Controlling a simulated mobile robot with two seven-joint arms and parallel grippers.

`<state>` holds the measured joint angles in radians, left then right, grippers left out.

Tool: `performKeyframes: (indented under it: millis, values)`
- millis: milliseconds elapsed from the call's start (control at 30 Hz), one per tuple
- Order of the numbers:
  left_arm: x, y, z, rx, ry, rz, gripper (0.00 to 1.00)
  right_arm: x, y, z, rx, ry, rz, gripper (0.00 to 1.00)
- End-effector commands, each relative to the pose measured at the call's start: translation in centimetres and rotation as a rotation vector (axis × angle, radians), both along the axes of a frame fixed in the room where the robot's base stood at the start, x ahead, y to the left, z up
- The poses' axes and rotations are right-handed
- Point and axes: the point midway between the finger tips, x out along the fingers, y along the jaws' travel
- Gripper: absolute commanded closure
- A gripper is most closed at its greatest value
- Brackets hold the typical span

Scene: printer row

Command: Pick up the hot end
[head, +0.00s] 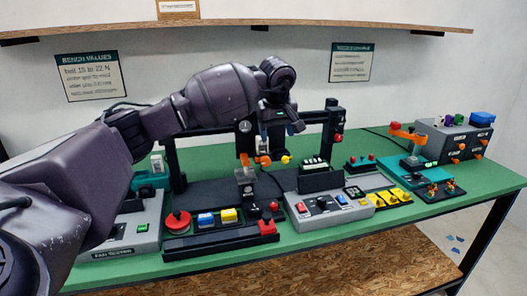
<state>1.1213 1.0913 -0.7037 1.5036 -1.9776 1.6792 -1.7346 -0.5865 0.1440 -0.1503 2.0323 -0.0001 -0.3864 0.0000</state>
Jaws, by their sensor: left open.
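My left arm reaches in from the left across the bench. My left gripper (281,119) is open and points down, high in front of the black gantry frame (333,128). A small grey block with a see-through upper part (246,176) stands on the dark bed below and left of the gripper, apart from it. Small orange (263,160) and blue parts show on the gantry under the gripper. I cannot tell for sure which of these is the hot end. The arm hides part of the gantry. My right gripper is not in view.
The green bench (440,205) carries a black panel with a red knob (178,220), a grey control box (325,207), a teal device with an orange arm (410,160) and a grey connector box (455,138). A wooden shelf (330,24) runs above. Bare green lies at front right.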

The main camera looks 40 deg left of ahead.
Motion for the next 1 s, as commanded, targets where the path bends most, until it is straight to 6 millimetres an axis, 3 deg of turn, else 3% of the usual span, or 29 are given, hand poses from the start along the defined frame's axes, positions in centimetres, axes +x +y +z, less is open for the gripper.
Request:
performKeyframes:
  millis: [100, 267, 600, 867, 1000]
  values:
    - [0.3, 2.5, 2.5, 0.116, -0.005, 0.004, 0.32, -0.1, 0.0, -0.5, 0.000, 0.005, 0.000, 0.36]
    - [0.3, 3.8, 3.5, 0.174, -0.001, 0.009, 0.32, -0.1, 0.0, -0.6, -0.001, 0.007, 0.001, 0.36]
    - [1.4, 4.9, -0.5, 0.172, 0.001, 0.009, 0.32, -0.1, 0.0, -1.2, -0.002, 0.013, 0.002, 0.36]
    - [1.8, 5.4, -2.0, 0.170, -0.001, 0.008, 0.32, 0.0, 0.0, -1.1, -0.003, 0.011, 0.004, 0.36]
    - [2.0, 5.8, -3.6, 0.169, 0.001, 0.008, 0.32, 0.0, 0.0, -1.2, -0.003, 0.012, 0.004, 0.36]
